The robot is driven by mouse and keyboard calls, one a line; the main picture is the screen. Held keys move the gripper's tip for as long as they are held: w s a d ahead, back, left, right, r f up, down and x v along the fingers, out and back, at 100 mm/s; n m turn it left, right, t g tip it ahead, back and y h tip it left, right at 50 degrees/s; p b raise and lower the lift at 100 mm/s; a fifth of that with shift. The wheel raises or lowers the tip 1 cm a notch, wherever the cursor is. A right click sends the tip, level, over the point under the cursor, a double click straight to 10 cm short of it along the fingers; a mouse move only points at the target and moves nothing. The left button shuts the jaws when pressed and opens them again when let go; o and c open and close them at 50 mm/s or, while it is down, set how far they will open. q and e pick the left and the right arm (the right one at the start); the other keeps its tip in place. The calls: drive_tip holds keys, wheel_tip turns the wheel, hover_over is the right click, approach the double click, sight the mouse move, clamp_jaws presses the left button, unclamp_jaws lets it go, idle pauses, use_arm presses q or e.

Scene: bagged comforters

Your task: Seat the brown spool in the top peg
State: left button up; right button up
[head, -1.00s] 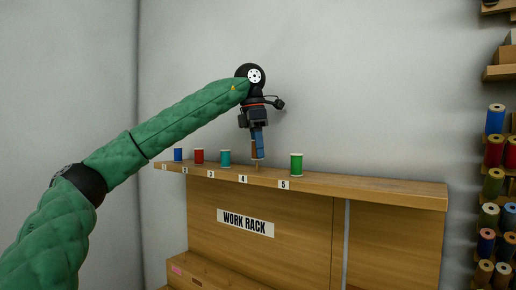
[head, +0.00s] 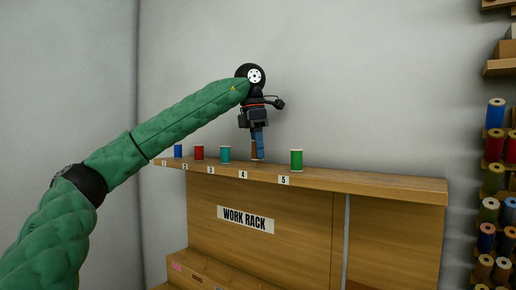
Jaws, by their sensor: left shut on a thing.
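The brown spool (head: 254,151) is upright in my left gripper (head: 258,150), which is shut on it. The gripper's blue fingers point down and hide much of the spool. The spool is over position 4 on the top shelf of the work rack (head: 360,183). Its lower end is at the shelf surface, around where the peg stood in view. I cannot tell whether it rests fully on the shelf. My right gripper is not in view.
On the same shelf, blue (head: 178,152), red (head: 199,153) and teal (head: 225,155) spools stand to the left and a green spool (head: 297,160) to the right. A rack of many spools (head: 494,150) is at the far right. The shelf's right end is clear.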

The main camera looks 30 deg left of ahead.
use_arm(q)
drive_tip(key=shift+s+a+f+b, duration=0.1)
drive_tip(key=shift+f+b, duration=0.45)
drive_tip(key=shift+f, duration=0.35)
idle(0.3)
drive_tip(key=o, duration=0.9)
drive_tip(key=shift+a, duration=0.1)
drive_tip(key=shift+o, duration=0.6)
drive_tip(key=shift+s+a+f, duration=0.1)
drive_tip(key=shift+s+a, duration=0.05)
drive_tip(key=shift+s, duration=0.05)
drive_tip(key=o, duration=0.6)
drive_tip(key=shift+o, duration=0.2)
